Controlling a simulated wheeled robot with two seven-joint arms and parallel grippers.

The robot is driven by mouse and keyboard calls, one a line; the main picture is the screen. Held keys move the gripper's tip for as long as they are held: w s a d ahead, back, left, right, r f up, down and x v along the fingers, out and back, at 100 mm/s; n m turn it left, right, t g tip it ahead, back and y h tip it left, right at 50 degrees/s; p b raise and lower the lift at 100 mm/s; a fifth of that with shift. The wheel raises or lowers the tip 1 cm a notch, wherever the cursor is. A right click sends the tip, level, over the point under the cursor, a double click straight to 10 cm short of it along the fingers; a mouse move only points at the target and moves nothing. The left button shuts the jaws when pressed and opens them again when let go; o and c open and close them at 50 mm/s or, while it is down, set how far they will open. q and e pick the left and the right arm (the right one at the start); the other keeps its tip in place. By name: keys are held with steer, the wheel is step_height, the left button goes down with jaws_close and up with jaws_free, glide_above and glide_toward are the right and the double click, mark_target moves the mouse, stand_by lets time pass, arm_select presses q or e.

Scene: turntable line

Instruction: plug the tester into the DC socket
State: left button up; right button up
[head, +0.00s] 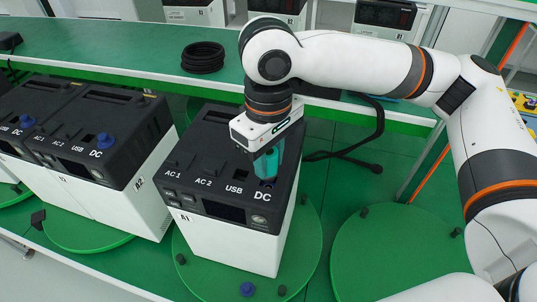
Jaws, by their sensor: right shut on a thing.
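A power station marked A1 (225,232), with a black top and white body, stands on a green turntable (308,262). Its top carries the labels AC 1, AC 2, USB and DC. My right gripper (267,151) points down over the DC corner of this top and is shut on the teal tester (268,166). The tester's lower end is at the dark DC socket (267,182); I cannot tell whether it is seated in it or just above. My left gripper is out of view.
A blue cap (247,289) lies on the turntable's front edge. More stations (100,185) stand at left, with blue caps (105,140) at their DC sockets. An empty turntable (385,250) is at right. A coiled black cable (203,57) lies on the green bench behind.

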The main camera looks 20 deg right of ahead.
steer(key=shift+f, duration=1.3)
steer(key=o, duration=1.1)
